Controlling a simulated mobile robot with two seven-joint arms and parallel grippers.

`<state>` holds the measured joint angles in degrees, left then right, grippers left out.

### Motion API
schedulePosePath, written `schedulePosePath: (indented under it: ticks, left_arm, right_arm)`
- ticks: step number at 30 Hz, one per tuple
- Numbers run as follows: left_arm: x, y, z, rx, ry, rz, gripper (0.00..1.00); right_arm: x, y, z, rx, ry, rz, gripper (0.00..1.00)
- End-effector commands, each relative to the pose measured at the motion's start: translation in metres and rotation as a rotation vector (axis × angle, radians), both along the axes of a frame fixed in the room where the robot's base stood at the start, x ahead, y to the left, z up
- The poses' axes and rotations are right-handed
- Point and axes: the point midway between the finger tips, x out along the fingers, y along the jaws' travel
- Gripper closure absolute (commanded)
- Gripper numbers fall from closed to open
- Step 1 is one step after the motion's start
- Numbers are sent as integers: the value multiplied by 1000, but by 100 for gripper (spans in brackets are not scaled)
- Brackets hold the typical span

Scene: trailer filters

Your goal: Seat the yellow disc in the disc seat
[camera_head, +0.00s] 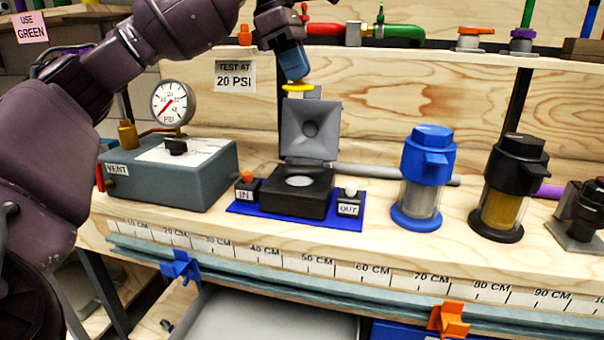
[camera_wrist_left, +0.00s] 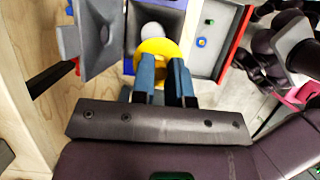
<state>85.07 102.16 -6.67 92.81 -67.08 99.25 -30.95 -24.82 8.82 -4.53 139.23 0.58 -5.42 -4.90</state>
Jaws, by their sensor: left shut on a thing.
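The yellow disc (camera_head: 297,87) is held above the test fixture, near the top of its raised lid. It also shows in the left wrist view (camera_wrist_left: 160,47). My left gripper (camera_head: 293,76) is shut on the disc, with its blue fingertips at the disc's edge. The disc seat (camera_head: 299,181) is the pale round spot in the black block (camera_head: 290,203) below. The grey lid (camera_head: 310,128) with a round centre stands open behind the seat. In the left wrist view the disc partly covers the block. My right gripper is not in view.
A gauge box (camera_head: 170,172) stands left of the fixture. A blue filter (camera_head: 424,175) and a black filter (camera_head: 508,185) stand to its right. A ruler strip (camera_head: 330,268) runs along the bench's front edge. A grey tray (camera_head: 262,316) lies below.

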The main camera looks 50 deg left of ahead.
Motion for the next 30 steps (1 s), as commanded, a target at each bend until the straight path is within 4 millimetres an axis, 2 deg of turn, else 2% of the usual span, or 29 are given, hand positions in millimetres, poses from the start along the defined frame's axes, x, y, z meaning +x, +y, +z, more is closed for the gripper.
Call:
schedulePosePath:
  ticks: [1, 3, 7, 17, 23, 30]
  left_arm:
    - [1, 1, -11, 5, 10, 2, 100]
    - [1, 0, -18, 5, 10, 1, 100]
    - [0, -1, -19, 5, 2, -2, 100]
    - [-1, -1, -40, 4, 1, -1, 100]
    - [-2, -1, -67, 3, -1, -3, 100]
    - [0, -1, -121, 2, 4, -3, 100]
  right_arm:
    - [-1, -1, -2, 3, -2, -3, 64]
    - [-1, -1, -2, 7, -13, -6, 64]
    - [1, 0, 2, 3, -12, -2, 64]
    - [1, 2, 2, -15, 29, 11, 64]
    - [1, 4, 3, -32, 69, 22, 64]
    - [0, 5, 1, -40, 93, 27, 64]
